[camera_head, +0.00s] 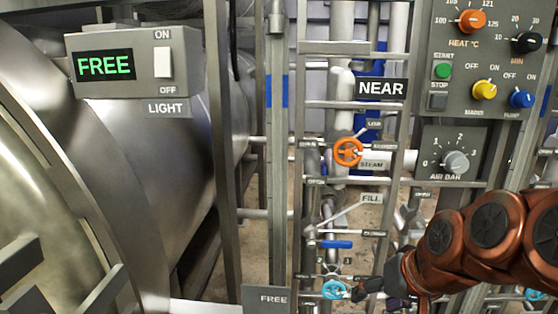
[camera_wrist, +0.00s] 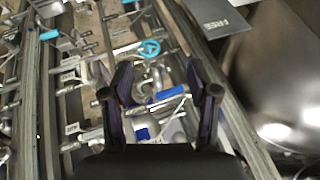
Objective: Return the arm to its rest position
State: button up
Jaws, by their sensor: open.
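My gripper (camera_wrist: 160,88) is open, with its two dark fingers apart and nothing between them in the wrist view. In the head view my gripper (camera_head: 374,291) shows small at the lower middle, just right of a light blue handwheel (camera_head: 336,290). I cannot tell whether it touches the wheel there. The wrist view shows a light blue wheel (camera_wrist: 150,48) beyond the fingertips, apart from them. My rust-orange arm (camera_head: 470,240) reaches in from the right edge, and its links hide part of the piping behind.
An orange steam handwheel (camera_head: 348,151) and a blue lever (camera_head: 337,244) sit on the pipe rack. A control panel (camera_head: 487,60) with knobs stands above my arm. The large steel vessel (camera_head: 150,150) fills the left, with a FREE display box (camera_head: 137,64). Metal posts (camera_head: 277,160) stand between.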

jog(key=s+d+f+n+g+h, duration=0.15)
jog(key=s+f+g, duration=0.35)
jog(key=s, duration=0.5)
jog(key=s+f+g+h, duration=0.2)
jog(key=s+f+g, duration=0.1)
jog(key=s+f, duration=0.65)
jog(key=s+p+v, duration=0.2)
jog(key=p+v, duration=0.5)
jog(key=v, duration=0.1)
jog(key=s+r+p+v, duration=0.1)
jog(key=p+v, duration=0.6)
jog(key=v, duration=0.1)
jog(key=shift+s+d+r+t, duration=0.2)
jog(key=shift+s+r+t, duration=0.1)
jog(key=shift+t, duration=0.1)
jog(key=shift+y, duration=0.25)
jog(key=shift+c, duration=0.4)
dwell(0.7)
